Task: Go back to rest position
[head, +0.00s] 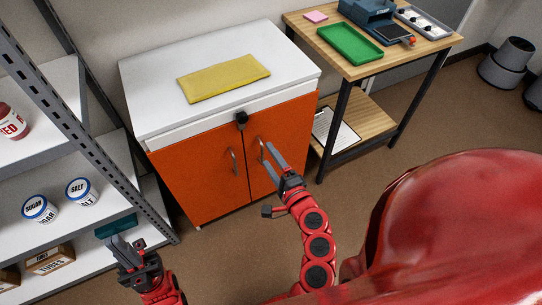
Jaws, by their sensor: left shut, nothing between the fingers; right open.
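My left gripper (121,243) is at the lower left, in front of the metal shelf's lower boards. It is shut and holds nothing. My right gripper (275,158) is in front of the orange cabinet (205,178), pointing up toward the right door's handle (262,150). It is open, and no object shows between its fingers. From this angle I cannot tell whether the fingers touch the handle or are apart from it. Both cabinet doors look shut.
A yellow folded cloth (223,78) lies on the cabinet's white top. The metal shelf (95,150) stands at left with sugar (40,209) and salt (82,192) jars. A wooden table (324,53) holds a green tray (349,44). Brown floor (385,160) is open at right.

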